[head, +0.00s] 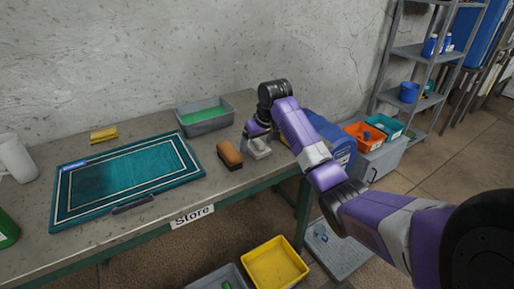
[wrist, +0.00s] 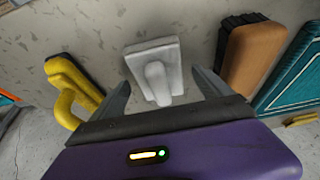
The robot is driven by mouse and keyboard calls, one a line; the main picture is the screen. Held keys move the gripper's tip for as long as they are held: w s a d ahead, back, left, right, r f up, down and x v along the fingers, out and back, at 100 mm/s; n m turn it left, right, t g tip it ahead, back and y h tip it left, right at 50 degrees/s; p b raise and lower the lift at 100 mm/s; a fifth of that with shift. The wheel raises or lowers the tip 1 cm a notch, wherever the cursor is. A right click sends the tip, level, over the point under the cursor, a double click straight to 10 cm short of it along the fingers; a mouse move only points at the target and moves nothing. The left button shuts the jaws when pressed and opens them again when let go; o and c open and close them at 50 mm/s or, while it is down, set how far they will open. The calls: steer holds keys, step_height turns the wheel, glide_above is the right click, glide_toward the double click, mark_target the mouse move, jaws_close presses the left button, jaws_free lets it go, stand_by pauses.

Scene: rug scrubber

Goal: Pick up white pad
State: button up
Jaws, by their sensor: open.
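The white pad (wrist: 150,60) lies on the worktop, a light rectangular block with a raised grip on its near side. It also shows in the head view (head: 259,149) at the right end of the bench. My gripper (wrist: 162,88) is open, with one finger on each side of the pad's grip in the wrist view. The fingers look apart from the pad, and nothing is held. In the head view, my gripper (head: 250,137) is just behind and above the pad and partly covers it. The exact height between them is hard to tell.
A brown brush (head: 230,155) stands close left of the pad. A grey tub with green liquid (head: 205,115) is behind it. A yellow-handled tool (wrist: 70,92) lies on the pad's other side. A teal rug (head: 125,180) and yellow sponge (head: 103,134) are further left.

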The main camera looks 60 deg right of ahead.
mark_target(257, 140)
steer(key=c, duration=1.5)
steer(key=shift+r, duration=0.15)
steer(key=shift+r+p, duration=1.15)
steer(key=shift+r, duration=8.8)
steer(key=o, duration=0.8)
steer(key=c, duration=1)
